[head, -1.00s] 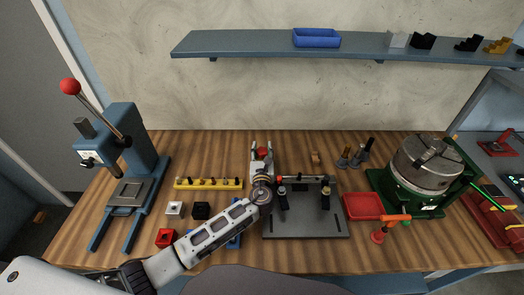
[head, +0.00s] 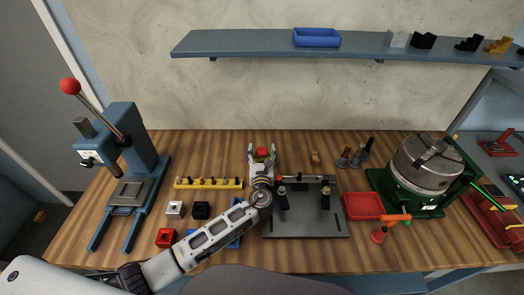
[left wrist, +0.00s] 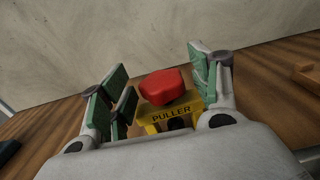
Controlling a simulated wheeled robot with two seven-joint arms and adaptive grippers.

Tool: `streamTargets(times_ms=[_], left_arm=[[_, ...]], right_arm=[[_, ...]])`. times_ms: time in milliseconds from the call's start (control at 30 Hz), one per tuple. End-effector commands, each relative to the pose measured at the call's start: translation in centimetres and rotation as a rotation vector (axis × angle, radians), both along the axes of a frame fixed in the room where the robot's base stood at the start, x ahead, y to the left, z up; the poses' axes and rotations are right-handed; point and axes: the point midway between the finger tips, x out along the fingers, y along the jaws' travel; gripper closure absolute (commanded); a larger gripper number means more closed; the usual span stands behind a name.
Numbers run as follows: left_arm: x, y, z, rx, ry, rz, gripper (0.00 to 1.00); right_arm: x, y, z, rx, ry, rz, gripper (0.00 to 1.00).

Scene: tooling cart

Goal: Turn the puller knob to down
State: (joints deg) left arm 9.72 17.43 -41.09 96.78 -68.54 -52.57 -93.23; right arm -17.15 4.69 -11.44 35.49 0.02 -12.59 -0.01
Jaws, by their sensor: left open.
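The puller knob (left wrist: 162,87) is a red knob on top of a yellow block labelled PULLER (left wrist: 171,112) in the left wrist view. In the head view the red knob (head: 262,153) shows between the fingers of my left gripper (head: 262,148). The left gripper is open, with its green-padded fingers (left wrist: 160,85) on either side of the knob. A gap shows between the knob and the right finger; contact on the left is hard to tell. The lower part of the block is hidden by the gripper body. My right gripper is not in view.
A dark fixture plate (head: 300,222) with black clamps lies just right of my left arm. A yellow strip with pegs (head: 208,184) lies to the left. A blue press (head: 140,150), a red tray (head: 362,206) and a green-based chuck (head: 425,165) stand further out.

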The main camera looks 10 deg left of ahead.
Motion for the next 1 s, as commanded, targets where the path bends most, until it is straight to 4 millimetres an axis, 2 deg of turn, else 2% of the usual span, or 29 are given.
streamTargets(times_ms=[500, 700, 1000], left_arm=[[-5.3, -1.1, 0.0, 0.000, 0.000, 0.000, 0.38], [-6.1, -1.2, 0.0, 0.000, 0.000, 0.000, 0.38], [-6.2, -1.3, 0.0, 0.000, -0.001, 0.000, 0.38]], right_arm=[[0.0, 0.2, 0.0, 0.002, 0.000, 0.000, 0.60], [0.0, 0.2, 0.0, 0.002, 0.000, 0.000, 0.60], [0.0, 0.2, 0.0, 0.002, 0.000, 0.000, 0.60]])
